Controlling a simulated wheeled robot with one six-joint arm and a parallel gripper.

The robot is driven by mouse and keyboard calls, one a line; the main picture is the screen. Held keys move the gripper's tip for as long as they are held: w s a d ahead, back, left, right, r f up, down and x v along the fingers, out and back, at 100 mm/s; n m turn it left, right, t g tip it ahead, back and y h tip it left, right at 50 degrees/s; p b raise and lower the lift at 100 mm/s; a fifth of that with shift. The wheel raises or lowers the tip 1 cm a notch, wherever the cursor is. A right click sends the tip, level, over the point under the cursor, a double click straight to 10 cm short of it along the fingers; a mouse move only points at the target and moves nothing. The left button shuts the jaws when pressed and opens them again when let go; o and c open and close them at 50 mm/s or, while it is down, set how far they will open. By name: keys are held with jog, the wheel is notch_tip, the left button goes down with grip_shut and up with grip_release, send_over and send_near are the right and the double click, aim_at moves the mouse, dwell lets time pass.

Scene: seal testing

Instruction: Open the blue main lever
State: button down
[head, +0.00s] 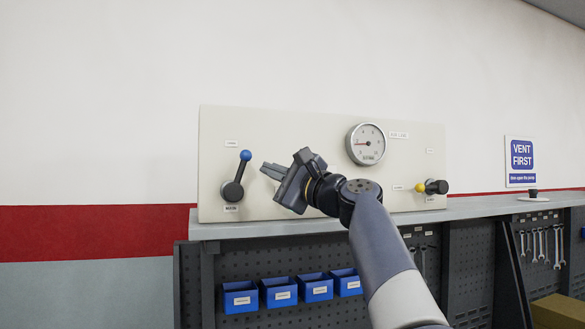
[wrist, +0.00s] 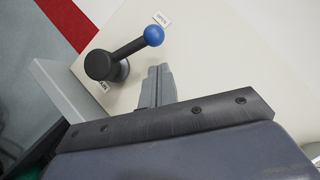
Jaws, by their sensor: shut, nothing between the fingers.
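The blue main lever (head: 241,172) is on the left part of the cream panel (head: 300,125). It has a dark round hub, a black arm and a blue ball knob. In the head view the arm points up and slightly right, with the knob near an upper label. A label below the hub reads MAIN. The lever also shows in the wrist view (wrist: 130,48), with its blue knob at the upper middle. My gripper (head: 265,170) is just right of the lever, shut and empty. Its closed fingers show in the wrist view (wrist: 160,80), with a gap to the lever arm.
A pressure gauge (head: 366,144) is right of my gripper. A yellow-knobbed lever (head: 432,187) is at the panel's right, its arm pointing left. Below are the bench edge (head: 475,208) and blue bins (head: 240,297). A VENT FIRST sign (head: 521,160) hangs at right.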

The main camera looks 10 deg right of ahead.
aim_at(248, 156)
jog(key=shift+a+r, duration=0.5)
jog(key=shift+a, duration=0.4)
jog(key=shift+s, duration=0.1)
jog(key=shift+s+a+r+p, duration=0.15)
jog(key=shift+a+r+p, duration=0.45)
jog(key=shift+p, duration=0.55)
jog(key=shift+s+a+r, duration=0.1)
jog(key=shift+a+r, duration=0.2)
jog(key=shift+a, duration=0.2)
jog(key=shift+f, duration=0.15)
